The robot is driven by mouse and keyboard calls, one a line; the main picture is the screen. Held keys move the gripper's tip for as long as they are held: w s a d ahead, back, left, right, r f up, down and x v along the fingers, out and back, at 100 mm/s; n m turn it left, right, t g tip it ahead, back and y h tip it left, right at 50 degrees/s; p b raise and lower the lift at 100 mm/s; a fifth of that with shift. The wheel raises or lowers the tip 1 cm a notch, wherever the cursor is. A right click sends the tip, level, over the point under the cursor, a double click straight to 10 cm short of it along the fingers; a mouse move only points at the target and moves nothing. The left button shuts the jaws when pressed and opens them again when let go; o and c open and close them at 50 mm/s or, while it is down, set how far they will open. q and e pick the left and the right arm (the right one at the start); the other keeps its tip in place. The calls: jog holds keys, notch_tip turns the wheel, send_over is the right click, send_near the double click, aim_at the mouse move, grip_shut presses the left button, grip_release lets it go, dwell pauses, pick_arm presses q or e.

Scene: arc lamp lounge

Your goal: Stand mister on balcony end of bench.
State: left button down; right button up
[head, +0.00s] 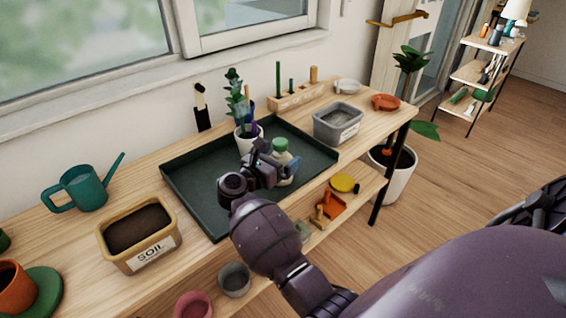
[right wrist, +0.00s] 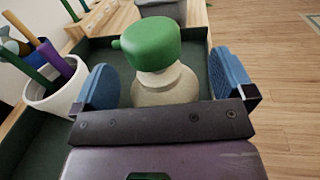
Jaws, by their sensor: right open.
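The mister has a green head and a pale, rounded body (head: 286,170). It stands upright on the dark green tray (head: 190,190) on the wooden bench (head: 375,125). My right gripper (head: 268,168) is open at the mister, partly hiding it in the head view. In the right wrist view, the mister's green head (right wrist: 153,43) rises between the two blue finger pads (right wrist: 168,86), with a gap on each side. The mister's lower body is hidden there by the gripper. My left gripper is not in view.
A white pot of tools (head: 247,138) stands on the tray, left of the mister. A grey bin (head: 337,125) and an orange saucer (head: 385,102) are toward the bench's right end, near a glass door (head: 423,45). A soil box (head: 140,235) is at left.

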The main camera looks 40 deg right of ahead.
jog(key=c, duration=1.3)
